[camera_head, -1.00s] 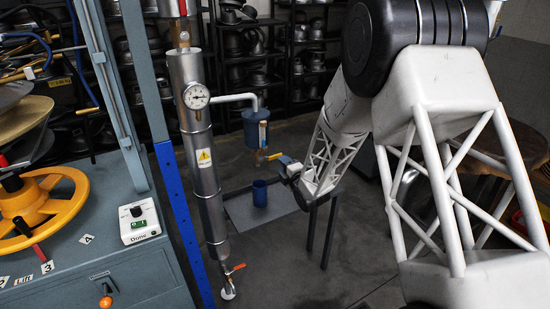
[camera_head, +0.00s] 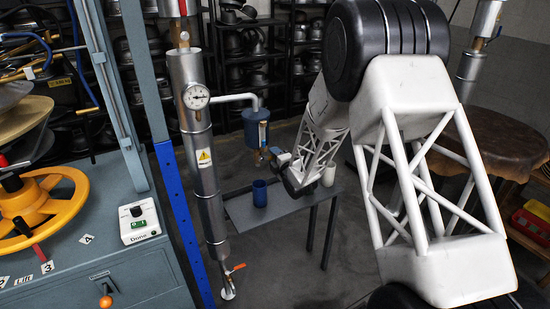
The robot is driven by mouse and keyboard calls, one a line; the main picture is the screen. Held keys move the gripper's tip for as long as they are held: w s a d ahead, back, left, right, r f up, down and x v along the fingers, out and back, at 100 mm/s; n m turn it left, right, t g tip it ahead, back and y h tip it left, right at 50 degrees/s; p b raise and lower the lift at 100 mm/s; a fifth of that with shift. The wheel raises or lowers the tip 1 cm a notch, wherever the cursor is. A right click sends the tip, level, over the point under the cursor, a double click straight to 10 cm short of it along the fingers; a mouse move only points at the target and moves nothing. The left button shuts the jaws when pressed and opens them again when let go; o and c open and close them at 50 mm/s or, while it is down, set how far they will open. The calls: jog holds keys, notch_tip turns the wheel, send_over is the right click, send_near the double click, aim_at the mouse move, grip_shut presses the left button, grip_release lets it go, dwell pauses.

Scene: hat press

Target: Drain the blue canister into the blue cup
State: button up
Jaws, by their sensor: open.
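The blue canister (camera_head: 256,128) hangs from a grey pipe elbow, with a sight tube on its front and a small brass valve (camera_head: 262,155) under it. The blue cup (camera_head: 260,193) stands upright on the grey side table (camera_head: 240,210), roughly below the valve. Its contents cannot be seen. My gripper (camera_head: 276,155) is open, just right of the valve and above the table, right of the cup. Its fingers are small and dark here, and I cannot tell whether they touch the valve.
A tall metal column with a gauge (camera_head: 196,97) and a blue post (camera_head: 180,220) stand left. The press with a yellow handwheel (camera_head: 40,210) is far left. A round brown table (camera_head: 495,145) is right.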

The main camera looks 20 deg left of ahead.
jog(key=shift+c, duration=0.2)
grip_shut()
jog(key=shift+f+m, duration=0.15)
jog(key=shift+m, duration=0.15)
jog(key=m, duration=0.1)
jog(key=f+m, duration=0.1)
jog(key=m, duration=0.1)
jog(key=shift+s+f, duration=0.1)
jog(key=shift+f, duration=0.15)
jog(key=s+a+f+m, duration=0.3)
jog(key=m, duration=1.1)
jog(key=shift+s+a+f, duration=0.3)
jog(key=shift+a+f, duration=0.05)
jog(key=shift+m, duration=0.3)
